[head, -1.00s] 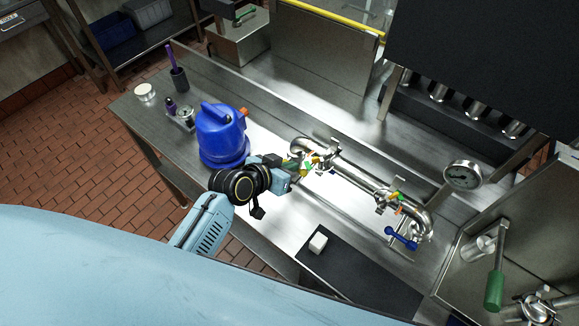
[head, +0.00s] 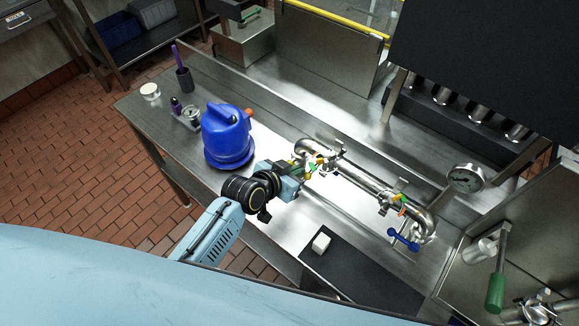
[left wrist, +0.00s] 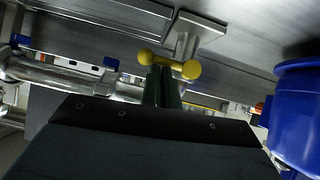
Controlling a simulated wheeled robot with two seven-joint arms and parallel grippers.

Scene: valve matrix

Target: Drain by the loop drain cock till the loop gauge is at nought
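A steel pipe loop (head: 362,178) runs across the bench, with small yellow, green and orange handles and a blue lever (head: 403,241) at its right end. The round white gauge (head: 466,178) stands at that end; its needle is too small to read. My left gripper (head: 302,168) is at the loop's left end. In the left wrist view its green fingers (left wrist: 163,86) are close together, with their tips at a yellow T-shaped handle (left wrist: 168,63). I cannot tell whether they touch it. My right gripper is not in view.
A blue jug (head: 226,138) stands just left of my left gripper and shows at the right of the wrist view (left wrist: 298,115). A white block (head: 321,242) lies on a dark mat (head: 358,275). A green-handled lever (head: 497,285) is at the right.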

